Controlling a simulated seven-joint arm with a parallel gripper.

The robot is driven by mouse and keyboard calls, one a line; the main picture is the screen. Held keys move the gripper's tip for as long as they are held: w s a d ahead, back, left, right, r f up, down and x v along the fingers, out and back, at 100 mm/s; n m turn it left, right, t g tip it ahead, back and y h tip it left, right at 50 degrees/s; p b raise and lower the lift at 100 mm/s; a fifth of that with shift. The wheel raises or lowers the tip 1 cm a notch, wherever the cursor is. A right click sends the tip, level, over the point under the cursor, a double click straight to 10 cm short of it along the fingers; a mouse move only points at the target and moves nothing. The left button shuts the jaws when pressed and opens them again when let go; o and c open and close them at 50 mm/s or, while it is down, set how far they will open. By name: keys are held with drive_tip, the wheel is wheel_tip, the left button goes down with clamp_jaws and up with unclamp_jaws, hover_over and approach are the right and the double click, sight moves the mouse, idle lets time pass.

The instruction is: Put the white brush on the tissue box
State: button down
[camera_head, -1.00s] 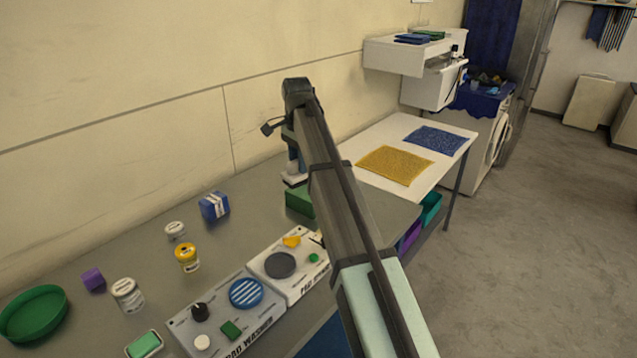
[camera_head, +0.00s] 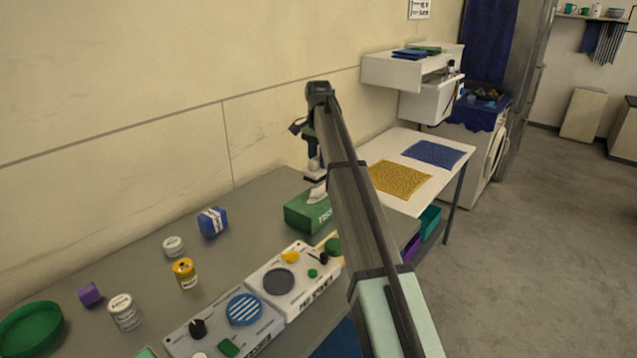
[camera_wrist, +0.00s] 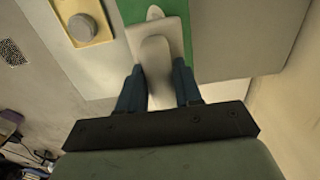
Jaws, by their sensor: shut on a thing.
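The white brush (camera_wrist: 157,58) is between the two fingers of my gripper (camera_wrist: 158,80), which is shut on it. In the head view my gripper (camera_head: 312,150) holds the brush (camera_head: 314,177) with its head low, at the back of the tissue box. The green tissue box (camera_head: 303,216), with a white tissue sticking out, stands on the grey counter, its right side partly hidden by my arm. In the wrist view green of the box (camera_wrist: 128,10) shows beneath the brush head. The gap between brush and box is hard to judge.
Control panels (camera_head: 262,292) lie in front of the box. A blue-and-white package (camera_head: 212,221), a yellow jar (camera_head: 185,273), white-lidded jars (camera_head: 124,312) and a green dish (camera_head: 30,328) stand left. A white table (camera_head: 425,180) with cloths is right. The wall is close behind.

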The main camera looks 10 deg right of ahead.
sight(318, 157)
drive_tip(key=shift+f, duration=3.5)
drive_tip(key=shift+f, duration=0.1)
drive_tip(key=c, duration=0.8)
unclamp_jaws()
drive_tip(key=shift+o, duration=0.2)
wheel_tip(318, 157, up, 12)
drive_tip(key=shift+r, duration=0.15)
